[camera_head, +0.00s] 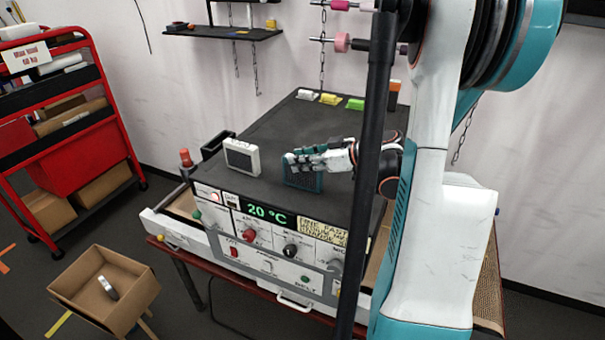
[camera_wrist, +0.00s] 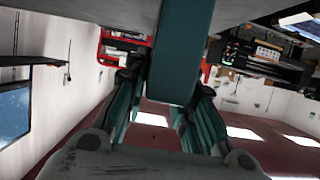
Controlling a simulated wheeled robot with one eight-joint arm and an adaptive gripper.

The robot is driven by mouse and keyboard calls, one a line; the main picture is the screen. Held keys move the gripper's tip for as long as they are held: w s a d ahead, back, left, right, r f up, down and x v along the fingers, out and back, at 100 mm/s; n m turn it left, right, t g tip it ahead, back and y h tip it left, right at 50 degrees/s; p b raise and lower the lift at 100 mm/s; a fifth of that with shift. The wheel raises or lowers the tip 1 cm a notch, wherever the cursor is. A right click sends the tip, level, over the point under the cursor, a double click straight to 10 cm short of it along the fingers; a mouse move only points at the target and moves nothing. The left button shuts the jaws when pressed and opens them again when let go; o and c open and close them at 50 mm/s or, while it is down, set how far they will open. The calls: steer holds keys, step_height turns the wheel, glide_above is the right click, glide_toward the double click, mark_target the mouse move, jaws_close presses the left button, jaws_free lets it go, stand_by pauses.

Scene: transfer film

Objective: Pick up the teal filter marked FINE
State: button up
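The teal filter (camera_head: 303,181) stands upright on the black top of the machine; any FINE marking is not readable. My gripper (camera_head: 318,159) is at its upper edge, coming from the right, and partly covers it. In the wrist view the teal filter (camera_wrist: 182,50) lies between the two fingers of my gripper (camera_wrist: 170,82). The fingertips are close to its two sides. I cannot tell whether they press on it or leave a small gap. The filter appears to rest on the machine top.
A white framed filter (camera_head: 242,158) stands just left of the teal one. The machine's front (camera_head: 270,235) shows 20 °C and a yellow note (camera_head: 323,231). Small coloured blocks (camera_head: 329,99) lie at the back. A cardboard box (camera_head: 72,288) and red rack (camera_head: 72,172) stand left.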

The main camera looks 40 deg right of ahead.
jaws_close()
